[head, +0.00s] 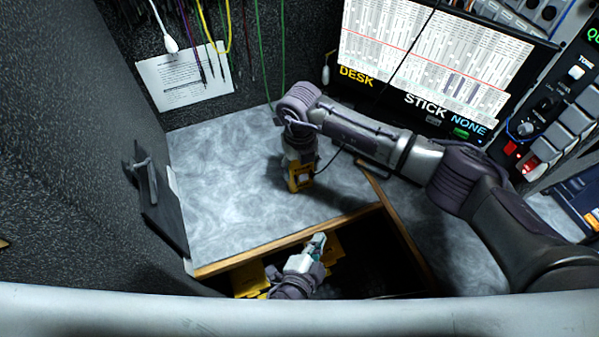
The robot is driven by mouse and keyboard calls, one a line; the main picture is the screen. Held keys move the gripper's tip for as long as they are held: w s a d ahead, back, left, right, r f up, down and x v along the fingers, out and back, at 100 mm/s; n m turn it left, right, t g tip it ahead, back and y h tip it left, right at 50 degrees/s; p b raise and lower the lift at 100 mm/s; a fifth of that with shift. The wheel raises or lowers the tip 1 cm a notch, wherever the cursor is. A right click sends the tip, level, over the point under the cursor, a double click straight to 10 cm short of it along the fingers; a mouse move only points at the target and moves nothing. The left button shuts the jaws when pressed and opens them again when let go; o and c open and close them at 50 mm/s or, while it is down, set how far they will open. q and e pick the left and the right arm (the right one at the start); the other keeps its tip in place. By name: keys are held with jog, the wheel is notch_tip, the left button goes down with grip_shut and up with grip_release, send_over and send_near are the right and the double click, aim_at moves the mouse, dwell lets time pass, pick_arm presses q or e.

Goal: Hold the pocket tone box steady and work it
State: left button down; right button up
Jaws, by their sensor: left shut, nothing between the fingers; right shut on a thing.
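The pocket tone box looks to be the small yellow and dark box (301,179) in the head view, above the grey marbled desk. My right gripper (300,160) reaches in from the right and is shut on it, hiding its upper part. A thin black cable appears to run up from beside the box. My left gripper (317,243) is lower, shut and empty, over the opening in the desk front. It is apart from the box. I cannot make out any controls on the box.
A wood-edged opening (290,242) at the desk front holds yellow pieces (251,279). A lit screen (425,50) stands behind, with a switch panel (545,115) at right. Cables hang at the back left. The desk's left part (220,190) is clear.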

aim_at(312, 179)
pick_arm(q)
notch_tip(312, 179, up, 7)
jog(key=w+m+t, duration=0.1)
jog(key=w+t, duration=0.1)
jog(key=shift+w+a, duration=0.45)
jog(key=shift+w, duration=0.95)
jog(key=shift+w+a, duration=0.4)
jog(key=shift+w, duration=1)
jog(key=shift+w+a, duration=0.45)
jog(key=shift+w, duration=0.95)
jog(key=shift+w, duration=0.1)
